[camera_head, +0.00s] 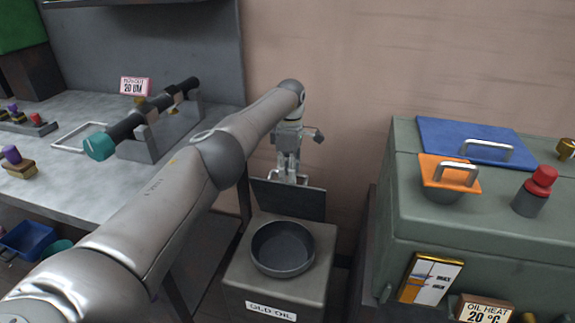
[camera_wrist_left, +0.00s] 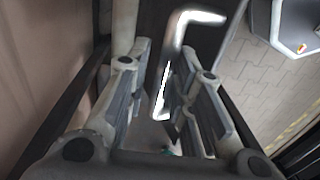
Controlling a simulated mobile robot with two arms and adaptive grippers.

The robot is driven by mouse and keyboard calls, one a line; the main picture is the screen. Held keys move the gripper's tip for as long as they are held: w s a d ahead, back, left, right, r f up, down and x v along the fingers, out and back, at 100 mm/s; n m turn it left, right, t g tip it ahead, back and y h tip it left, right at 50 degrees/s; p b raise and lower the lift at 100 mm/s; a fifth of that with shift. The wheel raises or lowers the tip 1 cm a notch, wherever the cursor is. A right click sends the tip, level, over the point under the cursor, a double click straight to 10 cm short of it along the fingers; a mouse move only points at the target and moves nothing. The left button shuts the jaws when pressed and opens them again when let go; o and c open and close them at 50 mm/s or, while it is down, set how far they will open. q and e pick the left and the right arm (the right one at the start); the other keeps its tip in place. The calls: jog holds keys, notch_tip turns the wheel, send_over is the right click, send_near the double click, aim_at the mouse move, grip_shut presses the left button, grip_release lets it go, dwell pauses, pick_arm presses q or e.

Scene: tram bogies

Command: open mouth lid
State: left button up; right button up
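An orange lid (camera_head: 449,173) with a silver handle lies tilted over a round mouth on the green machine at right. A dark lid (camera_head: 288,199) stands upright behind the round dark bowl-like opening (camera_head: 283,249) of the old oil box. My left gripper (camera_head: 288,172) points down just behind this dark lid. In the left wrist view, the gripper (camera_wrist_left: 163,105) has its fingers apart, with a bright bent handle (camera_wrist_left: 166,75) between or just beyond them. Whether they touch it I cannot tell. My right gripper is not in view.
The green machine (camera_head: 410,200) stands right of the old oil box (camera_head: 280,283). It bears a blue lid (camera_head: 480,140) and a red-topped knob (camera_head: 536,190). A grey bench (camera_head: 85,180) with a dark, teal-ended rod (camera_head: 140,118) is at left. The wall is close behind my gripper.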

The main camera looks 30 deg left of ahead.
pick_arm(q)
jog(key=shift+o, duration=0.6)
jog(key=shift+w+a+f, duration=0.1)
jog(key=shift+w+f, duration=0.05)
jog(key=shift+w, duration=0.15)
jog(key=shift+s+r, duration=0.3)
jog(key=shift+r, duration=0.2)
notch_tip(320, 180, up, 10)
jog(key=shift+w+f, duration=0.1)
